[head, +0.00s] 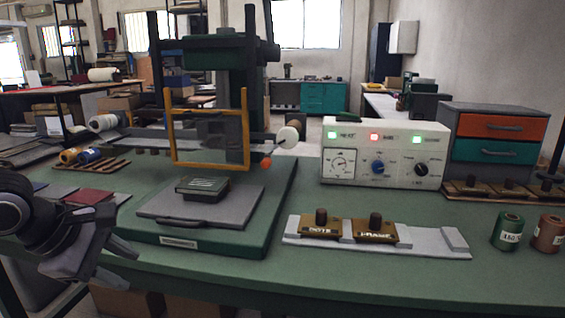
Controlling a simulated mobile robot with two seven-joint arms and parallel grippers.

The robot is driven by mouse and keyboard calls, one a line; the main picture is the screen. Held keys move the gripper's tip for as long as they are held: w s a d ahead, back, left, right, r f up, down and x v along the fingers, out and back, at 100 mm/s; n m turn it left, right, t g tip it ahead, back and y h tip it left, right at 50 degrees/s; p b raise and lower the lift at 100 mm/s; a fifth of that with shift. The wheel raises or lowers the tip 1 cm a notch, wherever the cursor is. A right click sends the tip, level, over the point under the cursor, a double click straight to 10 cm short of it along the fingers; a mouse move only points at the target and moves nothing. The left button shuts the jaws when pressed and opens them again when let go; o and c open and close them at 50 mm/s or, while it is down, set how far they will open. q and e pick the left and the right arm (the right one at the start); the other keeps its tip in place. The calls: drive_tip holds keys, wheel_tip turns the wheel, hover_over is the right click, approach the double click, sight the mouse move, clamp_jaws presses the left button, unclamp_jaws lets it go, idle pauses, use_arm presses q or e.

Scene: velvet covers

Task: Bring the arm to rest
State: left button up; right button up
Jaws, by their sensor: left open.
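My left arm comes in at the left edge, and its dark grey gripper (104,256) is over the near left edge of the green worktable (370,275). The jaws are open, and I see nothing between them. The gripper is left of the press's green base (215,240) and apart from the things on the table. My right gripper is out of view.
The press (235,90) has a yellow frame (172,125) and a grey plate (165,208) bearing a dark block (202,187). A control box (385,153), a tray with two brass stamps (320,227), spools (508,231) and drawers (497,126) stand right. Dark red cloth (90,196) lies behind my gripper.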

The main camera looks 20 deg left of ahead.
use_arm(q)
drive_tip(key=w+d+f+n+t+h, duration=0.2)
drive_tip(key=d+f+n+t+h, duration=0.1)
drive_tip(key=d+n+h, duration=0.45)
drive_tip(key=w+d+f+n+t+h, duration=0.15)
drive_tip(key=d+f+n+h, duration=0.25)
drive_tip(key=d+n, duration=0.6)
wheel_tip(320, 180, down, 13)
drive_tip(key=s+a+n+t+y, duration=0.15)
drive_tip(key=n+y, duration=0.25)
drive_tip(key=n, duration=0.7)
drive_tip(key=s+a+n+t+y, duration=0.1)
drive_tip(key=n+t+y, duration=0.3)
drive_tip(key=n, duration=0.7)
drive_tip(key=s+d+f+n+g+y, duration=0.3)
drive_tip(key=s+f+n+g, duration=0.2)
drive_tip(key=s+f+n, duration=0.5)
wheel_tip(320, 180, up, 9)
drive_tip(key=g+p, duration=0.1)
drive_tip(key=p, duration=1.2)
drive_tip(key=shift+w+a+f, duration=0.15)
drive_tip(key=shift+a+f, duration=0.05)
drive_tip(key=shift+a, duration=0.25)
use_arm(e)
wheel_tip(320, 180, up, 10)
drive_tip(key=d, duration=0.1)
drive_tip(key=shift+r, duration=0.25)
